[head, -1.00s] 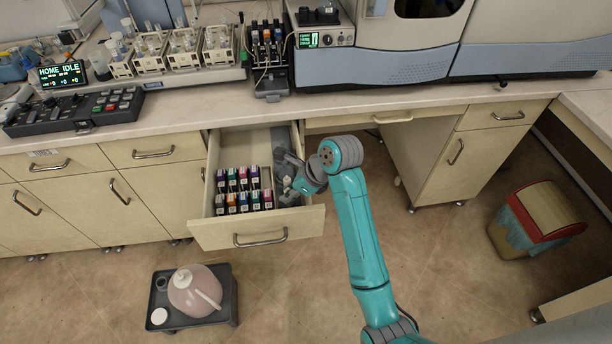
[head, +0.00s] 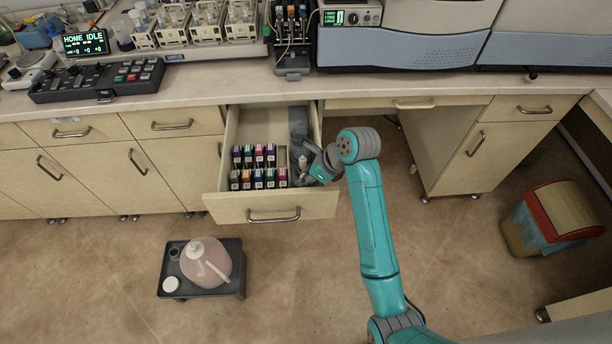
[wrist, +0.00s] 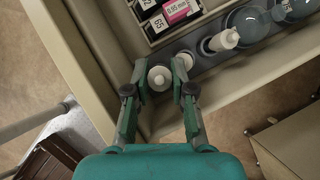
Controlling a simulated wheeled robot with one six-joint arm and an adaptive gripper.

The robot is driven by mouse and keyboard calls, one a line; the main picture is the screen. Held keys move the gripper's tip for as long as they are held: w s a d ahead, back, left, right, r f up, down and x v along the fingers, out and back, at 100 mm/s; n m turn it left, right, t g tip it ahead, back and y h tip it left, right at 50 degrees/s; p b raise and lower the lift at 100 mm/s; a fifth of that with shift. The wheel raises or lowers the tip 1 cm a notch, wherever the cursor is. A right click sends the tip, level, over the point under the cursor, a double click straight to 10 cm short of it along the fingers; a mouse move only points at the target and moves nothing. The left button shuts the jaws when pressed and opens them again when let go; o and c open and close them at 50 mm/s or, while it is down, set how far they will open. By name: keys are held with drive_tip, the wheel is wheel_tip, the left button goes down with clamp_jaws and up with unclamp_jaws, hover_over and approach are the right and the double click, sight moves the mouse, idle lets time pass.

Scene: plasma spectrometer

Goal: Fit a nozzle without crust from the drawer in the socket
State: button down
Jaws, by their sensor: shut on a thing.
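The drawer (head: 225,210) is open below the bench. My gripper (wrist: 160,82) reaches down into its right side, where a grey insert (wrist: 190,45) lies. In the wrist view the fingers are shut on a white nozzle (wrist: 159,77), seen end-on near the drawer's corner. A second white nozzle (wrist: 222,40) lies apart from the fingers, beside clear glass parts (wrist: 250,22). Whether the held nozzle has crust cannot be told at this size. In the head view the fingertips are hard to make out. I cannot pick out the socket.
Small labelled boxes (head: 258,156) stand in rows in the drawer's left part. The bench (head: 210,88) carries racks, a control panel (head: 98,80) and the instrument (head: 400,45).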

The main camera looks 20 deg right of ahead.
drive_tip(key=shift+f, duration=0.9)
drive_tip(key=c, duration=0.9)
unclamp_jaws()
drive_tip(key=v, duration=1.2)
